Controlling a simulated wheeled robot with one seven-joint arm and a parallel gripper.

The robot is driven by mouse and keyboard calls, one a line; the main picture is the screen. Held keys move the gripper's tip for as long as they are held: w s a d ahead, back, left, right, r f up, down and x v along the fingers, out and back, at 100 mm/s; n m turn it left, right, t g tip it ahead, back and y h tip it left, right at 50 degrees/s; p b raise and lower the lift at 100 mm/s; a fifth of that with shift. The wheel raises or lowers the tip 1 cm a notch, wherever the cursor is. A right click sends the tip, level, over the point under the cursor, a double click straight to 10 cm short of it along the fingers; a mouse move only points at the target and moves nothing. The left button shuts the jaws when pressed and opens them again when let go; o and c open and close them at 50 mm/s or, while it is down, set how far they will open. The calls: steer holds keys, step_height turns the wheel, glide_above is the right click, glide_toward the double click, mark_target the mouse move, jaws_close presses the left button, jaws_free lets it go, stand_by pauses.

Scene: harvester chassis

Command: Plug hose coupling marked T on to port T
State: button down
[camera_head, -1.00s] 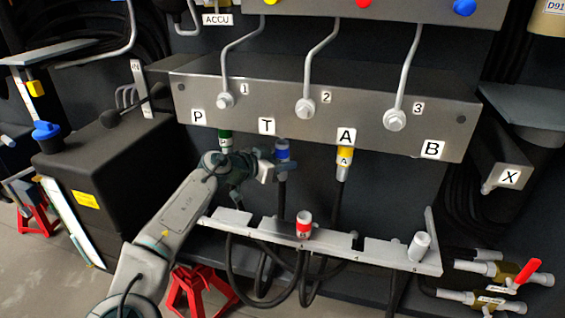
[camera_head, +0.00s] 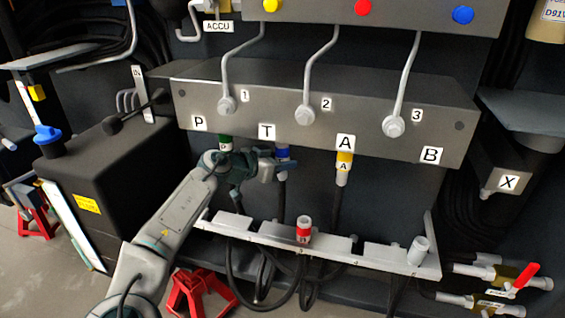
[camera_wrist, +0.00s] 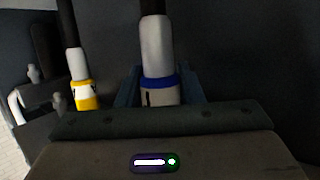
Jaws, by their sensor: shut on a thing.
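The T hose coupling (camera_head: 283,152) has a blue band and stands upright under the front block, just right of the T label (camera_head: 267,131). Its top is at the block's lower edge. I cannot tell whether it is seated; port T itself is hidden. My gripper (camera_head: 284,166) reaches in from the left and is shut on the coupling. In the wrist view the coupling's grey body (camera_wrist: 157,48) and blue band sit between my fingers (camera_wrist: 160,90), with a dark mark partly hidden below the band. Its black hose hangs down in the head view.
A green coupling (camera_head: 225,142) is under P, close to my wrist. A yellow coupling marked A (camera_head: 344,160) is under A. Port B's underside looks free. A grey holder rail (camera_head: 375,253) below carries a red coupling (camera_head: 304,229) and a white one (camera_head: 420,249).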

steer(key=shift+r+p, duration=0.45)
steer(key=shift+r, duration=0.55)
steer(key=c, duration=0.9)
jaws_free()
steer(key=shift+f, duration=0.1)
